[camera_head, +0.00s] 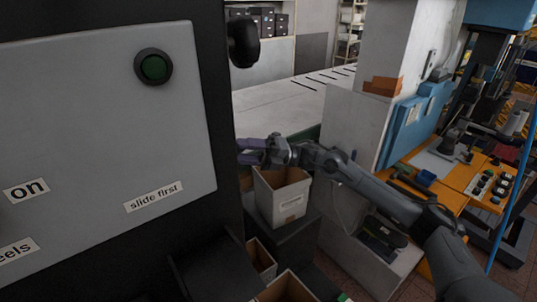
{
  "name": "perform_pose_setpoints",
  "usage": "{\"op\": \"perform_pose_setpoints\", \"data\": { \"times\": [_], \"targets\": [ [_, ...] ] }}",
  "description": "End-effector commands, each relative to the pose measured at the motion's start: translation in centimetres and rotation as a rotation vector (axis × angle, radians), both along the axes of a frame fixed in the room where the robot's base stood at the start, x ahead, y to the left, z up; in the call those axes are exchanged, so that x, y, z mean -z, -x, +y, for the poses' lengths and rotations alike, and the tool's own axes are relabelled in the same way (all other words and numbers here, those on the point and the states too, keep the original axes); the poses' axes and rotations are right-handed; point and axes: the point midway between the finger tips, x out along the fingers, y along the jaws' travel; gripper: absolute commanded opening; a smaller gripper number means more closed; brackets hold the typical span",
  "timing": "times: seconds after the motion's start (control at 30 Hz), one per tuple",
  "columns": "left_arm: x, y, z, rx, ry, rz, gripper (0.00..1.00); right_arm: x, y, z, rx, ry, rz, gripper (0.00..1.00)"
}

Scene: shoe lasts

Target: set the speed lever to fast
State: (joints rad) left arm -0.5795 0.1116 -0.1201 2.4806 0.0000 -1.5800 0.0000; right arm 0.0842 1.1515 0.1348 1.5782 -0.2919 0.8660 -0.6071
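No lever marked for speed or "fast" can be made out. A grey panel (100,120) on a dark cabinet fills the left, with a round green button (154,68) and labels reading "on" (26,190) and "slide first" (153,197). A black rounded knob (244,42) sticks out at the cabinet's right edge; I cannot tell what it belongs to. My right arm reaches in from the lower right. Its gripper (249,151) is beside the cabinet's edge, well below the knob and apart from it. Its fingers are small and dark, so their opening is unclear. My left gripper is out of view.
An open white box (281,201) stands below my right gripper, with more open boxes (262,262) lower down. A pale pillar (349,130) and an orange bench (470,175) with blue machinery stand to the right. A long pale table (290,100) lies behind.

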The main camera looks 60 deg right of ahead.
Motion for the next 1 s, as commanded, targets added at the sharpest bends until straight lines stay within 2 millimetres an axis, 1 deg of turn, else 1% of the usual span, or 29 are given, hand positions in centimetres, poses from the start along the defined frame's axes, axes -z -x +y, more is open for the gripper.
{"op": "perform_pose_setpoints", "data": {
  "times": [0.07,0.3,0.5,0.7,1.0],
  "targets": [
    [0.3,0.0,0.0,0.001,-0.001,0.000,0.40,0.6,0.7,-0.9,0.001,0.001,0.006,0.51],
    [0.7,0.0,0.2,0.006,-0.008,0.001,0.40,1.5,2.8,-3.4,0.000,0.000,0.006,0.51],
    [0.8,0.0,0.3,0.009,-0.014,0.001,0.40,2.1,4.2,-5.2,0.001,0.000,0.004,0.51],
    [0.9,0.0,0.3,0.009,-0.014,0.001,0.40,2.3,5.0,-6.1,0.000,0.001,0.002,0.51],
    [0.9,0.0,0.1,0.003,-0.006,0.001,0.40,2.3,5.2,-6.3,-0.001,0.000,0.001,0.51]
  ]
}}
